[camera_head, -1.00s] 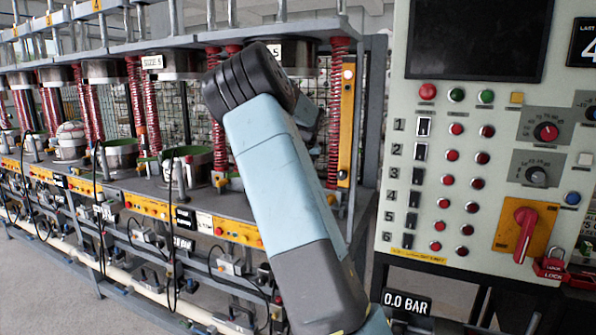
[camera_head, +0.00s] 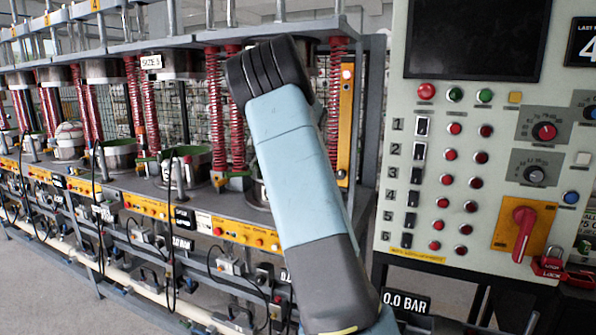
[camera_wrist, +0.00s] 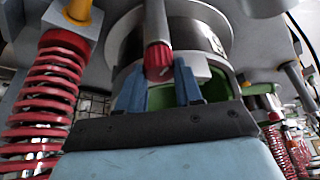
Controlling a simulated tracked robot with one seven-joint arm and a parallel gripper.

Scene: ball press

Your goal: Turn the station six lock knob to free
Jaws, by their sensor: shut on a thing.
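The lock knob (camera_wrist: 159,60) is a small red ribbed knob at the end of a grey shaft, near the middle of the wrist view. My gripper (camera_wrist: 160,76) has its two blue fingers on either side of the knob and is shut on it. Behind the knob stand a silver cylinder (camera_wrist: 196,38) and a green-lined pot (camera_wrist: 217,88) of the press station. In the head view my arm covers the knob and my gripper. I cannot read the knob's lock or free marking.
A red coil spring (camera_wrist: 45,100) stands close on the left in the wrist view. In the head view a control panel (camera_head: 400,190) with buttons and a red handle stands to the right. The press row (camera_head: 245,205) runs away to the left.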

